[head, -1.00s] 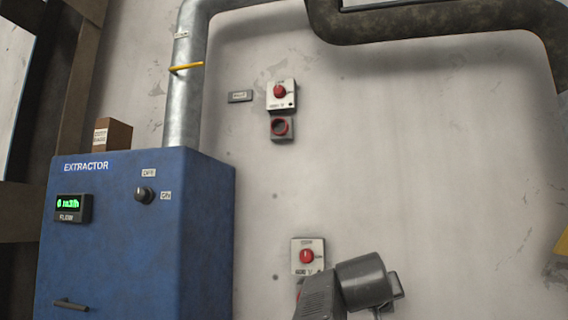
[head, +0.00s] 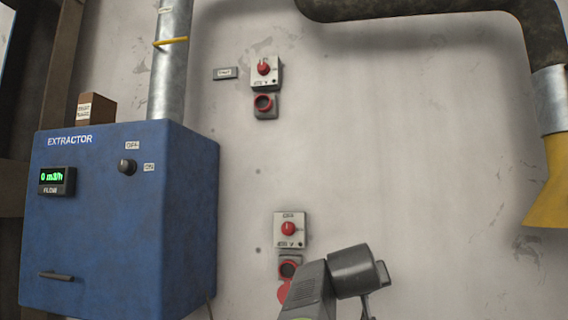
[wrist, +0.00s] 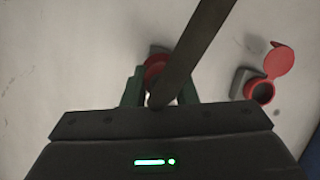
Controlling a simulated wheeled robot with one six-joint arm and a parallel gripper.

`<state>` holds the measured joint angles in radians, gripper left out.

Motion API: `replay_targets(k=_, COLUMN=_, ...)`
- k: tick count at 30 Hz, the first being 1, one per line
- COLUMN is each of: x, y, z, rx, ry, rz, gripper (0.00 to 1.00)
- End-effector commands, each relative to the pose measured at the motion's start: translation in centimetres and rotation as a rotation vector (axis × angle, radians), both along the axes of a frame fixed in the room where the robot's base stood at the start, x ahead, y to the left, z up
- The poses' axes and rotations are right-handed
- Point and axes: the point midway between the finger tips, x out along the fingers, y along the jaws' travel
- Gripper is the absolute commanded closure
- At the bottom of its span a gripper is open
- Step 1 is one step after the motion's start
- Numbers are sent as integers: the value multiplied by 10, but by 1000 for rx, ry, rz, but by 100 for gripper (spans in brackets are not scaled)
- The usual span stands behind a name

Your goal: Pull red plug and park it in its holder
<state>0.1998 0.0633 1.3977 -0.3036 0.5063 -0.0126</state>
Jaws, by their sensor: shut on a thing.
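In the wrist view my gripper (wrist: 160,90) has its two green fingers shut on the red plug (wrist: 154,67), seen as a red round part between them. A dark grey part shows behind it; whether the plug sits in that or is apart from it I cannot tell. A socket (wrist: 261,92) with a red rim and open red lid (wrist: 279,61) stands to the right, empty. In the head view this lower socket (head: 288,267) is under a switch box (head: 290,230), its lid (head: 284,291) hanging down. My gripper and the plug are hidden there behind my arm.
A dark bar (wrist: 195,50), perhaps the plug's cable, crosses the wrist view. An upper switch box (head: 265,70) has a red-rimmed socket (head: 264,105) beneath it. The blue extractor (head: 115,220) stands left. A yellow hood (head: 548,185) hangs at the right.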

Motion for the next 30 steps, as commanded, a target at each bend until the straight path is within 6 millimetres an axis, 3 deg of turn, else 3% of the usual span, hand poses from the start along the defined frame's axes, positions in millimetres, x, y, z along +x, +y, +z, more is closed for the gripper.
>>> replay_targets(k=16, x=40, y=-9, z=1, rx=-1, ry=-1, rz=-1, gripper=100)
replay_targets(k=30, x=45, y=-10, z=1, rx=-1, ry=-2, rz=-1, gripper=100)
